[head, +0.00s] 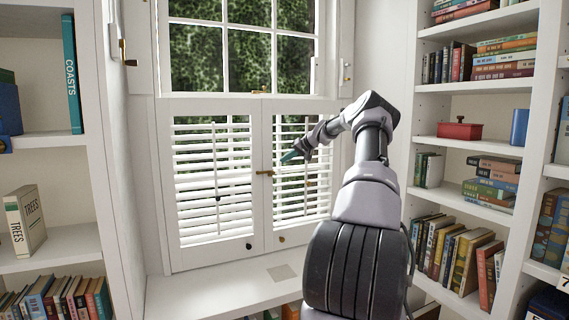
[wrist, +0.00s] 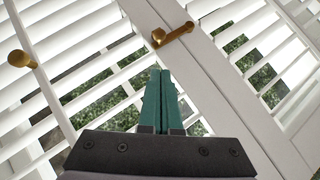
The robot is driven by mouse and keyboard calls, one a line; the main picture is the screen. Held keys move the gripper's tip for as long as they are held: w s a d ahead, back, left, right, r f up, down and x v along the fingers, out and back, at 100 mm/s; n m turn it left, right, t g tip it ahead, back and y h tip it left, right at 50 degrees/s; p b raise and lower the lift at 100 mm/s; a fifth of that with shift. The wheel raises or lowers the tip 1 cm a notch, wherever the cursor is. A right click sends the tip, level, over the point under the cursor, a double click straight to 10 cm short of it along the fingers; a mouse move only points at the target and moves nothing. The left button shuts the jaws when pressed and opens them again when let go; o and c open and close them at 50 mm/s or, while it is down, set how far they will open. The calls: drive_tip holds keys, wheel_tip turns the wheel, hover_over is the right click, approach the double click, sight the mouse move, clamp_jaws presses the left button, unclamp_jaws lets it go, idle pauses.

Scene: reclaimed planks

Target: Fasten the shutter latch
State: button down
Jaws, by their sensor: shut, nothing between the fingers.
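Two white louvred shutter panels, left (head: 212,185) and right (head: 300,195), stand side by side and look closed at the middle seam. A small brass latch (head: 265,172) sits at that seam about mid-height. In the wrist view the brass latch (wrist: 174,35) shows as a short bar with a rounded end, lying across the white stiles just beyond my fingertips. I cannot tell whether it is seated in a catch. My gripper (head: 285,158) has green fingers and is to the right of the latch in the head view. In the wrist view its fingers (wrist: 160,74) are together, empty and apart from the latch.
A brass knob (wrist: 21,58) shows at the left of the wrist view. A white window sill (head: 225,290) lies below the shutters. Bookshelves stand on the left (head: 60,245) and right (head: 480,200). Panes with foliage behind (head: 240,45) are above.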

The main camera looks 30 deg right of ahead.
drive_tip(key=d+f+v, duration=0.1)
drive_tip(key=v, duration=0.7)
drive_tip(key=shift+s+r, duration=0.25)
drive_tip(key=shift+s, duration=0.05)
drive_tip(key=shift+d, duration=0.1)
drive_tip(key=s+a+r+n+g+h, duration=0.1)
drive_tip(key=s+a+r+g, duration=0.15)
drive_tip(key=a, duration=0.95)
drive_tip(key=s+a+r+n+g+h, duration=0.1)
drive_tip(key=s+a+r, duration=0.3)
drive_tip(key=a, duration=0.7)
drive_tip(key=s+a+r+h, duration=0.1)
drive_tip(key=s+a+r, duration=0.1)
drive_tip(key=s+a, duration=0.4)
drive_tip(key=s+a+r+h, duration=0.1)
drive_tip(key=s+a+r, duration=0.2)
drive_tip(key=s+a, duration=0.3)
drive_tip(key=s+a+f+m, duration=0.1)
drive_tip(key=s+a, duration=0.1)
drive_tip(key=s, duration=1.2)
drive_tip(key=s+a+f+m, duration=0.1)
drive_tip(key=s+a, duration=0.1)
drive_tip(key=s, duration=1.3)
drive_tip(key=shift+f+t, duration=0.25)
drive_tip(key=shift+t, duration=0.1)
